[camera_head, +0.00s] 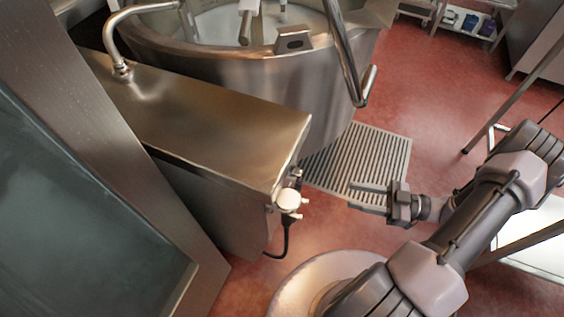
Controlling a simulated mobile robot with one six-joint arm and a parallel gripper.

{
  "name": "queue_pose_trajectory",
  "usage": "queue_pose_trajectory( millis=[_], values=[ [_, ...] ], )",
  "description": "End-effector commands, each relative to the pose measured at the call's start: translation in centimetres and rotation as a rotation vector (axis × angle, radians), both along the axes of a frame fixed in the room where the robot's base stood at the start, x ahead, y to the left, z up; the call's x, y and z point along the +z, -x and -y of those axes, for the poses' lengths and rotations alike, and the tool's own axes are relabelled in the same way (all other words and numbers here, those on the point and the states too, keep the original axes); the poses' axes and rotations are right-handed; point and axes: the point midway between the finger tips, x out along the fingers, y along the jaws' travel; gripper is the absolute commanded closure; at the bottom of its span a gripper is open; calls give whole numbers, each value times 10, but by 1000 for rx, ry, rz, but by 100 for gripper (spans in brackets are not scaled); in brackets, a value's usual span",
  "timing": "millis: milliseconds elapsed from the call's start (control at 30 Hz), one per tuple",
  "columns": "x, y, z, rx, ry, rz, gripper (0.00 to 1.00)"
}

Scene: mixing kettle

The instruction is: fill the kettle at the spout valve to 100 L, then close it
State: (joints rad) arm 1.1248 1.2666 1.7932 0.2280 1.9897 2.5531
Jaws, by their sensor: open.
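The steel kettle (225,62) stands at the top of the view, partly cut off. A pale surface, perhaps liquid, shows inside it around stirring parts (245,22); the level cannot be read. A curved metal spout pipe (112,35) rises from the steel console (185,115) and reaches towards the kettle's rim. A round white knob-like fitting (289,200) with a black hose sits on the console's near end; I cannot tell whether it is the spout valve. My gripper (355,197) is open and empty, right of the fitting and apart from it, above the floor grate.
A floor grate (375,150) lies right of the kettle. A bent handle bar (362,88) sticks out from the kettle's right side. A dark panel (70,215) fills the lower left. A shelf with small items (468,22) stands at the top right. Red floor is free between.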

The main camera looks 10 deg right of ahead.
Motion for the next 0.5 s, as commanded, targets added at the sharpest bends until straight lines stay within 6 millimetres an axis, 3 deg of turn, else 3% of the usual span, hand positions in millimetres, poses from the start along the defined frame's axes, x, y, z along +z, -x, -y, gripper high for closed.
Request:
queue_pose_trajectory(
  millis=[500],
  values=[
    [1, -26, -58, 7, 2, 2, 59]
  ],
)
